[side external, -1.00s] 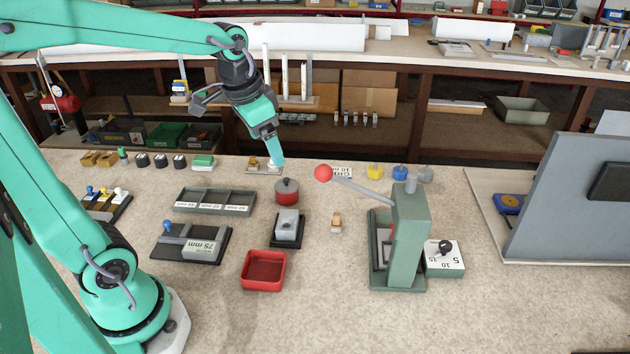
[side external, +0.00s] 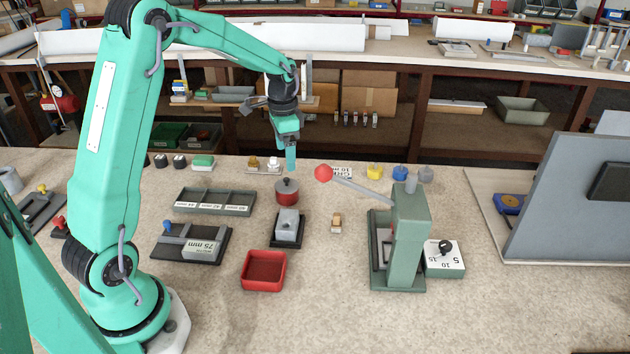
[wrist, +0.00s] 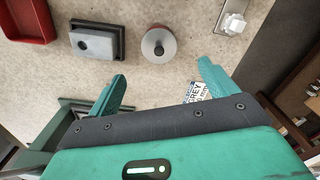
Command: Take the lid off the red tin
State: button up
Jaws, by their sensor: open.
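The red tin (side external: 287,197) stands upright on the bench, with its grey lid (side external: 287,184) and dark knob on top. In the wrist view the lid (wrist: 158,46) shows from above, a round grey disc with a knob, ahead of the fingers and between their lines. My gripper (side external: 291,168) points down just above the tin in the side view, apart from the lid. In the wrist view my gripper (wrist: 162,82) has its two teal fingers wide apart with nothing between them.
A grey block on a black base (side external: 288,228) stands close in front of the tin, with an empty red tray (side external: 263,271) nearer. A green lever press (side external: 408,240) stands to the right, its red-knobbed lever (side external: 324,172) reaching towards the tin. A grey compartment tray (side external: 215,202) lies left.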

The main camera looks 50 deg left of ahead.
aim_at(286, 179)
jog(key=shift+w+a+f, duration=0.1)
jog(key=shift+a+f, duration=0.05)
jog(key=shift+f, duration=1.35)
jog(key=shift+s+f, duration=0.15)
jog(key=shift+f, duration=1.15)
jog(key=shift+s+f, duration=0.1)
jog(key=shift+f, duration=1.2)
jog(key=c, duration=1.1)
jog(key=shift+o, duration=0.2)
jog(key=shift+r, duration=0.2)
